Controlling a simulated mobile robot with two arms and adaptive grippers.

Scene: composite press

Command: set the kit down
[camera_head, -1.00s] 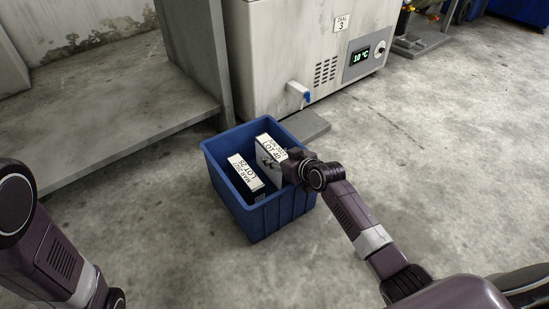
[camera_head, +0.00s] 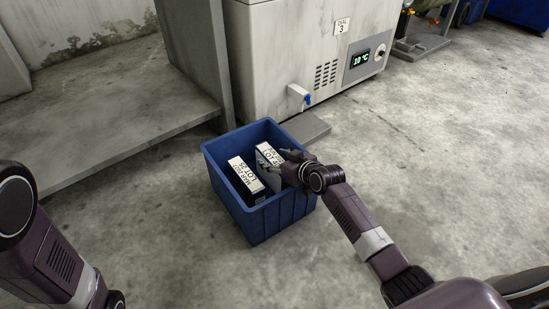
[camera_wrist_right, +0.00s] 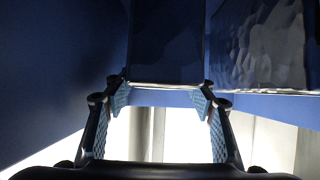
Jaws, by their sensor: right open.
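Two boxes with white, black-lettered labels are inside the blue crate (camera_head: 278,212). The left box (camera_head: 245,174) shows "LOT 25" on its label. The right box (camera_head: 267,153) is beside it, partly covered by my right gripper (camera_head: 279,161). That gripper is open, with its fingers at the right box, inside the crate's right side. In the right wrist view its two blue-padded fingers (camera_wrist_right: 166,106) are spread apart. Whether they touch the box I cannot tell. My left arm is at the left edge of the head view; its gripper does not show.
A grey machine (camera_head: 305,55) with a "10 °C" display and a small tap stands behind the crate. A low grey platform (camera_head: 110,125) is to the left. The concrete floor (camera_head: 440,170) on the right is clear.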

